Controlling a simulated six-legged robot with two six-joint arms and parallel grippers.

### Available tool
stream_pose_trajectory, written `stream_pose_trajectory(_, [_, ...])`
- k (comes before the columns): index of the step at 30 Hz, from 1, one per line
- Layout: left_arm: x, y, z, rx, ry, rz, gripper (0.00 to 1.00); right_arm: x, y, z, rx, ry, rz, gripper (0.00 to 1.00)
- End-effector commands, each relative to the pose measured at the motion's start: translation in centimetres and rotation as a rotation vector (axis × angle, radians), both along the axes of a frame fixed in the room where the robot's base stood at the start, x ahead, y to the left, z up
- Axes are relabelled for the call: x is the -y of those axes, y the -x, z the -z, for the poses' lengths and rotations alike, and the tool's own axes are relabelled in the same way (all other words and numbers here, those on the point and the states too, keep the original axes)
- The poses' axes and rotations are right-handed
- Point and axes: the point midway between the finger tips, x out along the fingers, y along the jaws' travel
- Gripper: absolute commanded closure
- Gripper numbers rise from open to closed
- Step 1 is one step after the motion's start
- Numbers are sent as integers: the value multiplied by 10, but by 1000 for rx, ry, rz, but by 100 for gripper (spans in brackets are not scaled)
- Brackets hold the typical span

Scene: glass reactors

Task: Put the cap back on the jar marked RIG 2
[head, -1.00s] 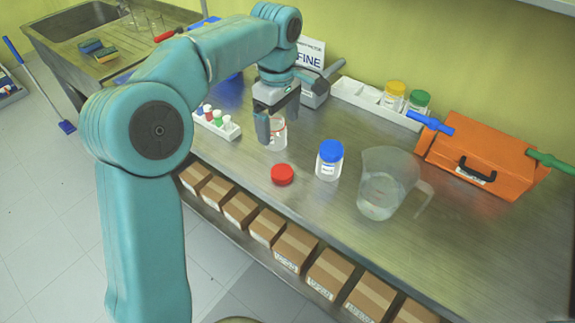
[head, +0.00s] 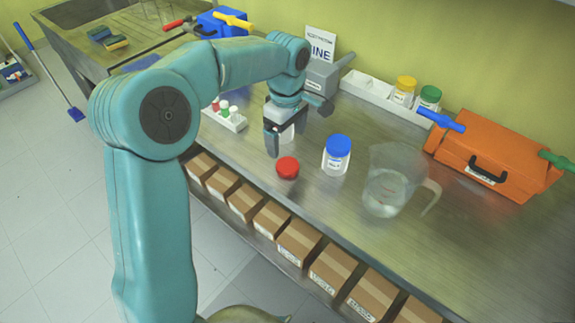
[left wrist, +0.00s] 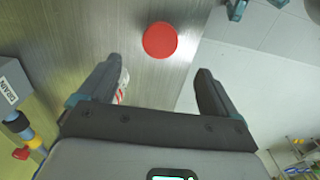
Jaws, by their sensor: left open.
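A red cap (head: 287,167) lies on the steel bench near its front edge. It also shows in the left wrist view (left wrist: 160,40), just beyond the fingertips. My left gripper (head: 284,143) is open and empty, pointing down just behind the cap. An uncapped clear jar (head: 288,134) stands behind the gripper, mostly hidden by it. In the left wrist view a bit of the jar with red marking (left wrist: 123,86) shows beside the left finger. Its label cannot be read. A jar with a blue cap (head: 337,155) stands right of the red cap. My right gripper is not in view.
A clear pitcher (head: 390,190) with liquid stands at the right. An orange case (head: 495,155) lies behind it. A white tray (head: 368,92) holds yellow- and green-capped jars at the wall. A small rack of vials (head: 227,119) stands left of the gripper. Cardboard boxes line a lower shelf.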

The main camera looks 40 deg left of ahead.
Motion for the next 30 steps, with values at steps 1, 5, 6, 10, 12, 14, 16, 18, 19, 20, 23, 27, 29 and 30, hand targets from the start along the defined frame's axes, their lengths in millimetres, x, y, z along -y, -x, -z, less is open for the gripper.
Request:
stream_pose_trajectory(1, [0, 1, 11, -4, 1, 0, 8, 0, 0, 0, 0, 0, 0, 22])
stream_pose_trajectory(5, [0, -1, 30, -2, 1, 0, 8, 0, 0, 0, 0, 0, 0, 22])
stream_pose_trajectory(6, [0, -1, 34, -2, 1, 0, 8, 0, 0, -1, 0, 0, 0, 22])
stream_pose_trajectory(10, [0, -1, 39, 0, 1, 0, 8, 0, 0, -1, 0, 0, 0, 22])
stream_pose_trajectory(12, [0, -1, 39, 0, 1, 0, 8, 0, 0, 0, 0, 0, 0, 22])
stream_pose_trajectory(14, [0, -1, 39, 0, 1, 0, 8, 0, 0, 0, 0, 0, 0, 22])
stream_pose_trajectory(16, [0, -1, 39, 0, 1, 0, 8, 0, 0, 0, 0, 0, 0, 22])
stream_pose_trajectory(18, [0, -1, 40, 0, 1, 0, 8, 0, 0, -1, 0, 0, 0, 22])
stream_pose_trajectory(19, [0, -1, 41, -1, 1, 0, 8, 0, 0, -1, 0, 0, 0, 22])
stream_pose_trajectory(20, [0, -1, 43, -3, 1, 0, 8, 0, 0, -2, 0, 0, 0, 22])
stream_pose_trajectory(23, [1, 0, 57, -6, 1, 0, 8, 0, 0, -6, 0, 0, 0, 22])
stream_pose_trajectory(27, [1, 0, 79, -3, 1, 0, 8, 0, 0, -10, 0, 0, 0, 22])
stream_pose_trajectory(29, [1, 0, 86, -3, 1, 0, 8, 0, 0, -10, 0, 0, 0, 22])
stream_pose_trajectory(30, [1, -1, 88, -2, 1, 0, 8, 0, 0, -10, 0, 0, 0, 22])
